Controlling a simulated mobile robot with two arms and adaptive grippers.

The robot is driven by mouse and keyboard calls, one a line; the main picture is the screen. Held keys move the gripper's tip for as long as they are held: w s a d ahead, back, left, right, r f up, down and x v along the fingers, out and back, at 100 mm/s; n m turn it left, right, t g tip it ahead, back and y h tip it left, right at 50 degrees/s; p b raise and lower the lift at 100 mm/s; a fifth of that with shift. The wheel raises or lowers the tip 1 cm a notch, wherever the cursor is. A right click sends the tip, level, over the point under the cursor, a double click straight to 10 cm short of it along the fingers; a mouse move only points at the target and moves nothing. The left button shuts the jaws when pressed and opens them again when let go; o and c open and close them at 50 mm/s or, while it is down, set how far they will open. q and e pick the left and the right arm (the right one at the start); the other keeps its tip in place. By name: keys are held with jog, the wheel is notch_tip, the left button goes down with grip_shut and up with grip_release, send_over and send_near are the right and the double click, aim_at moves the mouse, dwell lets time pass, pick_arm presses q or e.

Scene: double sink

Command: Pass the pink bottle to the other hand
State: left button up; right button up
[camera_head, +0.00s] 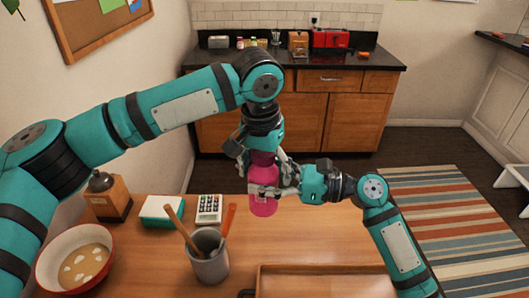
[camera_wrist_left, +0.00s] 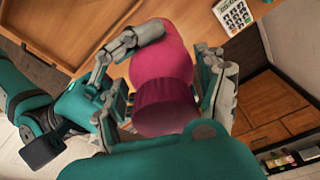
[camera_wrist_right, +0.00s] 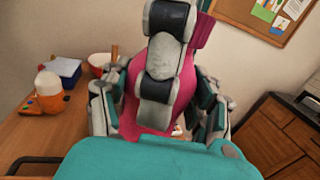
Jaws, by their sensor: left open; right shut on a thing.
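The pink bottle (camera_head: 264,180) is upright above the far edge of the wooden table, held between both grippers. My left gripper (camera_head: 262,158) comes down from above with its fingers spread on both sides of the bottle's darker top part. In the left wrist view the bottle (camera_wrist_left: 161,75) lies between the open left fingers (camera_wrist_left: 160,85). My right gripper (camera_head: 268,190) reaches in from the right and is shut around the bottle's body. The right wrist view shows the bottle (camera_wrist_right: 180,92) between the right fingers (camera_wrist_right: 160,110), partly hidden by a finger of the left gripper.
A wooden tray (camera_head: 320,269) lies at the front. A counter (camera_head: 300,58) stands behind.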

pick_arm(q)
jog(key=shift+w+f, duration=0.1)
jog(key=shift+f, duration=0.45)
jog(key=shift+d, duration=0.1)
jog(key=c, duration=0.9)
jog(key=shift+c, duration=0.2)
pick_arm(e)
jog(key=o, duration=1.3)
